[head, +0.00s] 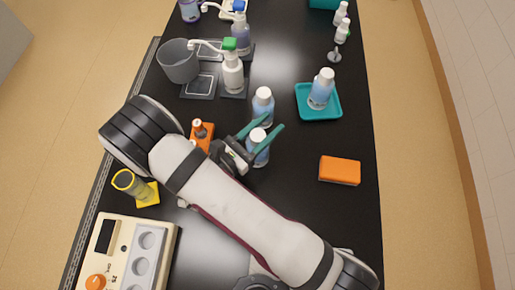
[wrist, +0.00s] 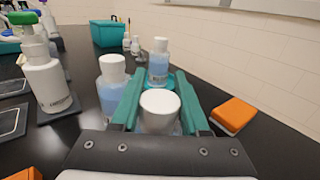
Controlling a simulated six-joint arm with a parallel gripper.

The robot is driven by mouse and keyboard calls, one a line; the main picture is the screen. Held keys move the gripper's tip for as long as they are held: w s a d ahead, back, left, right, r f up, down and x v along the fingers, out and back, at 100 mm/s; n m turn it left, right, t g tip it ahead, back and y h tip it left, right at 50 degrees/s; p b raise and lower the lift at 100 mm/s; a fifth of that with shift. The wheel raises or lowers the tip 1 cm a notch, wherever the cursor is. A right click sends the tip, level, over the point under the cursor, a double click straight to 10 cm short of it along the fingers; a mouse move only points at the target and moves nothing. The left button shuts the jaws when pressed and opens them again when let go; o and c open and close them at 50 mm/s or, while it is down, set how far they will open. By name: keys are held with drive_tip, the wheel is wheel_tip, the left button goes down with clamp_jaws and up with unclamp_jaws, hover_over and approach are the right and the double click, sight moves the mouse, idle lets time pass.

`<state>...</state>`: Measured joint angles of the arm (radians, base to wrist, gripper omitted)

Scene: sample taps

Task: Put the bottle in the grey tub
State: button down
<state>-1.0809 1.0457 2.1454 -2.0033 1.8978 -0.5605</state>
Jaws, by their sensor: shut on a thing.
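My gripper (head: 268,128) has its teal fingers on either side of a white-capped clear bottle with blue liquid (head: 257,149) and is shut on it. In the wrist view the held bottle's white cap (wrist: 160,105) is between the fingers (wrist: 159,85); its lower body is mostly hidden. The bottle looks upright; I cannot tell whether it touches the table. A similar bottle (head: 263,103) stands just beyond it, also left of the fingers in the wrist view (wrist: 112,90). The grey tub (head: 179,63) stands at the far left, apart from my gripper, its open top showing.
A third similar bottle (head: 321,90) stands on a teal tray (head: 329,113). A green-topped pump bottle (head: 232,75) stands right of the tub. An orange block (head: 339,171) is at right, an orange bottle (head: 198,129) left of my gripper. Bare black table lies around the orange block.

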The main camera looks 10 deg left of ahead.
drive_tip(key=shift+r, duration=0.1)
idle(0.6)
wheel_tip(320, 180, up, 27)
drive_tip(key=w+a+n+t+y, duration=0.4)
drive_tip(key=w+a+n+y, duration=0.5)
drive_tip(key=w+a, duration=1.7)
wheel_tip(320, 180, down, 15)
drive_tip(key=a+m+y, duration=0.1)
drive_tip(key=y, duration=0.1)
drive_tip(key=shift+s+a, duration=0.2)
drive_tip(key=shift+f, duration=0.25)
